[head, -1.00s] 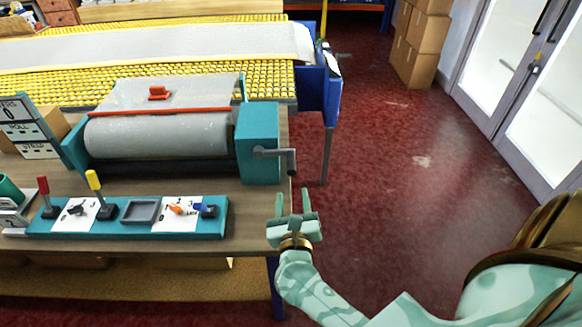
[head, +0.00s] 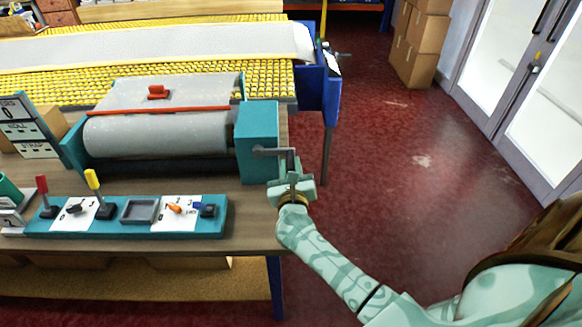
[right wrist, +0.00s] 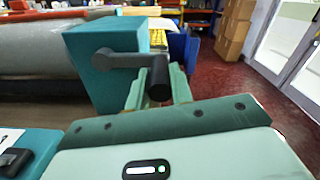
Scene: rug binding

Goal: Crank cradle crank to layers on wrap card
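The cradle crank (head: 290,160) is a grey arm with a handle on the right side of the teal end box (head: 257,140). In the right wrist view the dark handle (right wrist: 158,78) points toward the camera. My right gripper (head: 291,180) is at the handle. Its two pale green fingers (right wrist: 158,88) stand apart, one on each side of the handle; I cannot tell whether they touch it. A grey roll (head: 160,135) lies in the cradle. The card (head: 18,125) at the left shows a 0 and lines reading ROLL and STRAP. My left gripper is out of view.
A teal control panel (head: 128,232) with levers and a small tray lies along the bench (head: 255,225) front. Behind the cradle is a yellow roller table (head: 270,85) with a pale strip. The red floor (head: 400,200) to the right is clear.

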